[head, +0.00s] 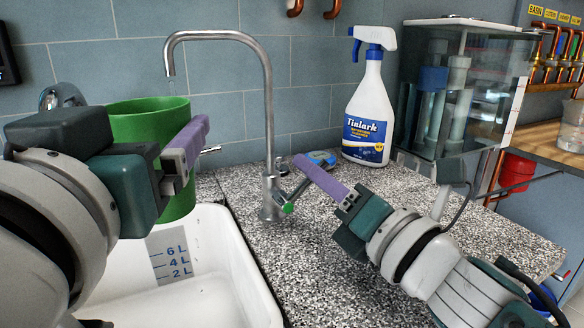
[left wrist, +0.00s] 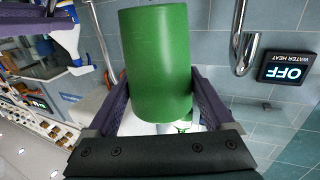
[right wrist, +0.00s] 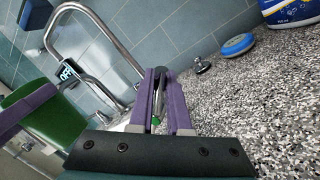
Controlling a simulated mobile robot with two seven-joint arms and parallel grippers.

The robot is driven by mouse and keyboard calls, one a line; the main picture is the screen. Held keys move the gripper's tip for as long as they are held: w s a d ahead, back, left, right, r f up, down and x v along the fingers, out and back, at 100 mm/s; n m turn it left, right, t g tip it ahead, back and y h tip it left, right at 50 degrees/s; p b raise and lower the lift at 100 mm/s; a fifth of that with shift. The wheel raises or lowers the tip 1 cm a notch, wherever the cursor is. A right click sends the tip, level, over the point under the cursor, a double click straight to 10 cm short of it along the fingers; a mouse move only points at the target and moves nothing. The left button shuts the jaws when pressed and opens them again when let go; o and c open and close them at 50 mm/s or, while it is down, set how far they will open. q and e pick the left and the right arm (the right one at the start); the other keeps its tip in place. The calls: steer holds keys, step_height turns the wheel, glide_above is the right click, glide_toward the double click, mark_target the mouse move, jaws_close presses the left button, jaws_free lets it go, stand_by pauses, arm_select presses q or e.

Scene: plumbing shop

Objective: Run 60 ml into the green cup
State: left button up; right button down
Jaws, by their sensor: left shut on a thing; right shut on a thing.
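The green cup (head: 150,122) is upright above the sink, its mouth below the tip of the steel tap's spout (head: 172,68). My left gripper (head: 182,150) is shut on the cup's sides; the cup fills the space between its purple fingers in the left wrist view (left wrist: 155,60). A faint clear streak (head: 172,87) shows just under the spout. The cup's inside level cannot be seen. The tap (head: 268,130) has a side lever (head: 297,194) with a green mark at its base. My right gripper (head: 318,174) is shut on this lever, its fingers at either side.
The white sink (head: 235,270) with litre marks lies below the cup. A spray bottle (head: 369,115) and a blue round item (head: 322,158) stand behind on the speckled counter (head: 300,255). A glass tank (head: 465,85) stands at right. A water-heat display (left wrist: 286,67) reads OFF.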

steer(key=shift+w+d+f+m+t, duration=0.15)
steer(key=shift+f+m, duration=0.1)
steer(key=shift+m, duration=0.3)
steer(key=shift+s+d+f+m+t, duration=0.1)
steer(key=shift+d+f+m+t, duration=0.1)
steer(key=shift+m, duration=0.35)
steer(key=shift+w, duration=0.1)
steer(key=c, duration=0.9)
jaws_free()
steer(key=shift+o, duration=0.2)
steer(key=shift+r, duration=0.1)
step_height(320, 180, up, 10)
steer(key=shift+f, duration=0.1)
steer(key=shift+c, duration=0.2)
